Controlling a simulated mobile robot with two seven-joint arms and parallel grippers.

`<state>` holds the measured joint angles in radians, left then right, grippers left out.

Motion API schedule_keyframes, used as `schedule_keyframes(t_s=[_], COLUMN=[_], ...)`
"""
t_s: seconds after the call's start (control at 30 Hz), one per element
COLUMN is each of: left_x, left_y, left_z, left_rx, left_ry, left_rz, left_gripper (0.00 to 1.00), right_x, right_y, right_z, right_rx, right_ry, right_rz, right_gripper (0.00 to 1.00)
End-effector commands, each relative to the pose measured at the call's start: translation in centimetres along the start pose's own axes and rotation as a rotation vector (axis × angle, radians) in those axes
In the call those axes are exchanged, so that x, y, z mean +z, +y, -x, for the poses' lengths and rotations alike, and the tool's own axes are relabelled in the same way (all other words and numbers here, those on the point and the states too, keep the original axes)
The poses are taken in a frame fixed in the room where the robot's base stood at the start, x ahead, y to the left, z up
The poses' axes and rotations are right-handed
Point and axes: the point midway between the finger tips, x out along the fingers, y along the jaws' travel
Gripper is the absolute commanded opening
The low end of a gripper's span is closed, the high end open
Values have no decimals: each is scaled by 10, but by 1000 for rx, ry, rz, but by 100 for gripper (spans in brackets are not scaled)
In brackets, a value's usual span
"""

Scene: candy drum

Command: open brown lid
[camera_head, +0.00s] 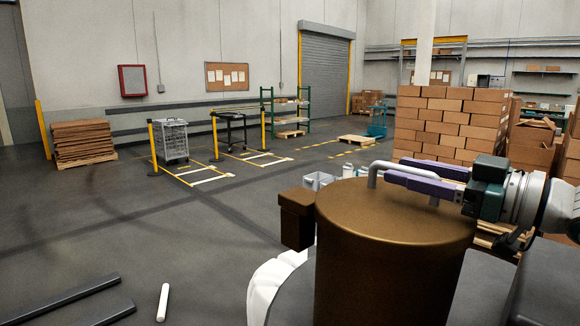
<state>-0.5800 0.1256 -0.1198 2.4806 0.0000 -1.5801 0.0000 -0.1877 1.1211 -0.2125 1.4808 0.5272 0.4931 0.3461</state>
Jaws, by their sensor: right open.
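The brown lid (345,212) is the round top of a brown drum (385,280) at the lower right. A grey bar handle (372,174) stands up from the lid. My right gripper (394,172) comes in from the right, with its purple fingers level with the handle. The fingers are open, and the handle's bar appears to run between them. Whether they touch it I cannot tell. The lid sits on the drum with no visible gap. My left gripper is not in view.
A brown block (297,218) stands against the drum's left side, with a white lumpy shape (272,285) below it. Dark bars (70,302) and a white rod (163,303) lie at lower left. Stacked cartons (450,125) stand behind. The floor left of the drum is open.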

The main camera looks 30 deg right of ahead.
Motion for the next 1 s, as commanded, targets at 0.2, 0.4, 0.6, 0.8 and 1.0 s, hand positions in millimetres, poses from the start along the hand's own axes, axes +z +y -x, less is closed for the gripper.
schedule_keyframes(t_s=[0.2, 0.4, 0.6, 0.8, 1.0], left_x=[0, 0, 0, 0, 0], left_y=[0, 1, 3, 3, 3], left_z=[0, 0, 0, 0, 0], left_rx=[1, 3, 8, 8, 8], left_ry=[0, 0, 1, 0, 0], left_rz=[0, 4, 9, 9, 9], left_gripper=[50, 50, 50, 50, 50], right_x=[0, 0, 0, 0, 0], right_y=[0, 0, 0, 0, 0], right_z=[0, 0, 0, 0, 0], right_rx=[0, 0, 0, -1, -1], right_ry=[0, 0, 0, 0, 1], right_rz=[0, 0, 0, 0, 0], right_gripper=[36, 13, 0, 0, 0])
